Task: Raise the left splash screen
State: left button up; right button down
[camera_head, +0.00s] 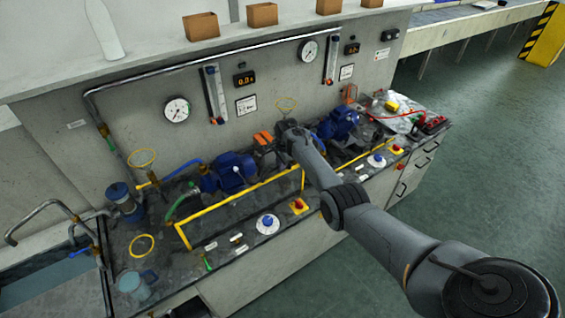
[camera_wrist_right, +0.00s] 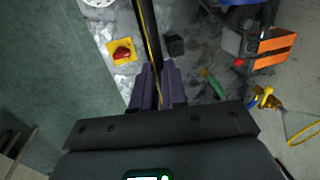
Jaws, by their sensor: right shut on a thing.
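The left splash screen (camera_head: 240,197) is a yellow-edged frame in front of the left blue pump (camera_head: 233,172) on the bench. Its long yellow bar runs from the lower left up to the right, with a short post at each end. My right gripper (camera_head: 292,158) is at the right end of this screen, its fingertips mostly hidden by my arm. In the right wrist view the fingers (camera_wrist_right: 158,88) are shut on the screen's thin dark and yellow edge (camera_wrist_right: 149,40). My left gripper is not in view.
A red button on a yellow base (camera_head: 298,206) and a blue-white knob (camera_head: 267,224) sit along the bench front. A second blue pump (camera_head: 340,124) stands to the right. Open floor (camera_head: 480,150) lies right of the bench.

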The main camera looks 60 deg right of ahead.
notch_tip(320, 180, up, 7)
jog(key=p, duration=0.5)
pick_arm(q)
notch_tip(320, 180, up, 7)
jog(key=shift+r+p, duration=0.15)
jog(key=shift+p, duration=0.15)
pick_arm(e)
jog(key=shift+r, duration=0.35)
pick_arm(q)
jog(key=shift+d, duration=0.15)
pick_arm(e)
jog(key=shift+w+r, duration=0.1)
jog(key=c, duration=1.3)
grip_release()
jog(key=shift+o, duration=0.7)
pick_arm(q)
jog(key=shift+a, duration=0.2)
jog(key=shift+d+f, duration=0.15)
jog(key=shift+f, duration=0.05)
pick_arm(e)
notch_tip(320, 180, up, 10)
jog(key=s, duration=0.2)
jog(key=shift+a+r, duration=0.2)
jog(key=shift+a, duration=0.2)
